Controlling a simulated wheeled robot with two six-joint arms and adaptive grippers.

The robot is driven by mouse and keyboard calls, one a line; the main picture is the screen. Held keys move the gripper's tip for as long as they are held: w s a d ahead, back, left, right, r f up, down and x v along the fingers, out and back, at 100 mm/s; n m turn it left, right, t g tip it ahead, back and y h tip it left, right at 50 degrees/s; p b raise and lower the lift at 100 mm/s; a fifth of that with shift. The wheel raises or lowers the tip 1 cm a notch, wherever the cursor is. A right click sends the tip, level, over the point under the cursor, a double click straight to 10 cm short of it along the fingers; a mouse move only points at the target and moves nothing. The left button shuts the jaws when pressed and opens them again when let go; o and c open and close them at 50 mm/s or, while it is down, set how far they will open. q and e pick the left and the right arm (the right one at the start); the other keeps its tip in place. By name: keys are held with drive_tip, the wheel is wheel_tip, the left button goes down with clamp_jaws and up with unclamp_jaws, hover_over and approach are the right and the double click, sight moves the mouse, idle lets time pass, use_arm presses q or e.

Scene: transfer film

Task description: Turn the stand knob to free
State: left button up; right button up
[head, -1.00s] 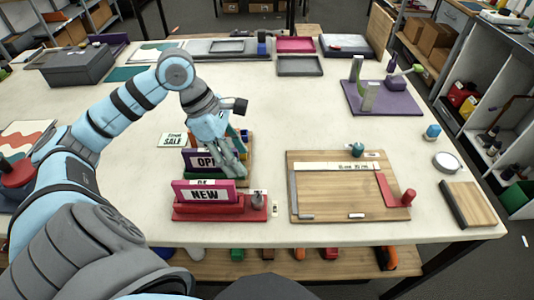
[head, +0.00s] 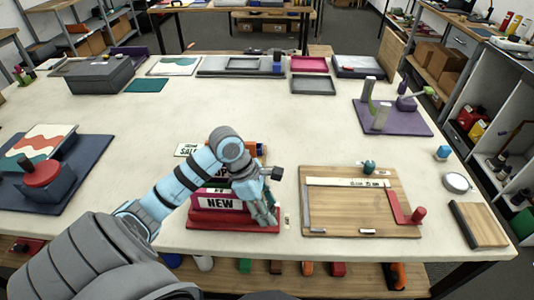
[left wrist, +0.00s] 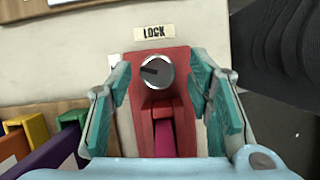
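The red stand (head: 225,221) holds an upright "NEW" sign (head: 216,203) at the near edge of the table. The silver round stand knob (left wrist: 154,71) sits on the stand's end in the left wrist view, its dark pointer mark directed left. A "LOCK" label (left wrist: 154,32) lies beyond the knob. A white patch beside the stand is mostly hidden by the left finger. My left gripper (head: 265,213) is over the stand's right end and hides the knob in the head view. In the left wrist view its fingers (left wrist: 158,78) are open on both sides of the knob, with visible gaps. My right gripper is not in view.
A wooden board (head: 345,215) with a red bar lies right of the stand. Coloured sign holders (left wrist: 35,140) stand close left of the gripper in the wrist view. A purple base (head: 400,122) with posts is farther right. The table's middle is clear.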

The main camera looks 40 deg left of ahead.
use_arm(q)
drive_tip(key=shift+w, duration=0.1)
clamp_jaws()
drive_tip(key=shift+f+n+y+b, duration=0.25)
drive_tip(key=shift+n+b, duration=0.3)
drive_tip(key=shift+n, duration=0.45)
drive_tip(key=shift+d+n+t+y, duration=0.1)
drive_tip(key=shift+n+t+y, duration=0.15)
drive_tip(key=shift+n+t, duration=0.3)
drive_tip(key=shift+r+n+b, duration=0.2)
drive_tip(key=shift+n+b, duration=0.15)
drive_tip(key=shift+n, duration=0.3)
drive_tip(key=shift+o, duration=0.7)
unclamp_jaws()
drive_tip(key=v, duration=0.7)
drive_tip(key=shift+r, duration=0.3)
